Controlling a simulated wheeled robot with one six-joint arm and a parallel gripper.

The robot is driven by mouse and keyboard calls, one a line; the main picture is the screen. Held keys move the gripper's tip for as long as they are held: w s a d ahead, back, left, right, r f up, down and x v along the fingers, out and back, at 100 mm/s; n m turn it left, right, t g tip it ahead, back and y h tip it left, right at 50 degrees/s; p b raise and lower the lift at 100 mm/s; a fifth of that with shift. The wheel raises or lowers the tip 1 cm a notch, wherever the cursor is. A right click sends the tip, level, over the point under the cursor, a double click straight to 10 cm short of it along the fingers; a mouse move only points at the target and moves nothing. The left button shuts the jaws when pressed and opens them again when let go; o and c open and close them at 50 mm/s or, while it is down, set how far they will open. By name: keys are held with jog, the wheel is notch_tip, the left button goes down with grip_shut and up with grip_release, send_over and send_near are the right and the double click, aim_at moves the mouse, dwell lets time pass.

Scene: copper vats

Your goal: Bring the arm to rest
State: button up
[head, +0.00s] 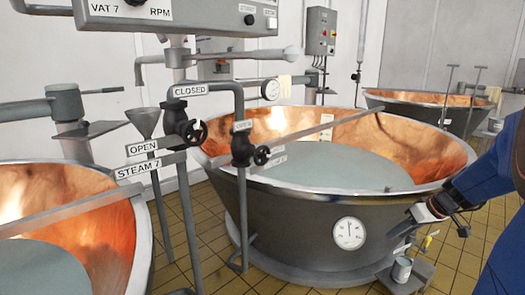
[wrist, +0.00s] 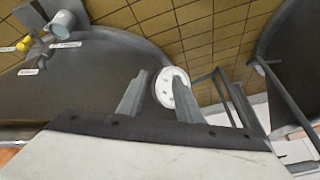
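My arm reaches in from the right in the head view, with my gripper (head: 400,230) low beside the outer wall of the middle copper vat (head: 300,235). In the wrist view my gripper (wrist: 162,85) has its two grey fingers apart, with nothing seen held between them. A white round dial (wrist: 170,88) shows behind the fingers, partly covered by one of them; in the head view a white dial (head: 349,233) sits on the vat's wall, left of my gripper.
A metal cup (head: 402,269) stands on a small shelf (head: 412,278) below my gripper, near a yellow-handled tap (head: 428,241). Pipes with valve wheels (head: 263,155) stand left of the middle vat. Another vat (head: 445,110) is behind at right. Tiled floor (head: 470,262) is open at right.

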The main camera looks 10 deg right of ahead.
jog(key=s+a+r+g+h, duration=0.1)
jog(key=s+a+r, duration=0.1)
jog(key=s+a, duration=0.65)
jog(key=s+a+r+h, duration=0.1)
jog(key=s+a+r, duration=0.2)
jog(key=s+a, duration=0.55)
jog(key=s+a+m+h, duration=0.1)
jog(key=s+a, duration=0.3)
jog(key=s, duration=0.2)
jog(key=shift+a+f+m, duration=0.35)
jog(key=shift+a+m, duration=0.05)
jog(key=shift+w, duration=0.1)
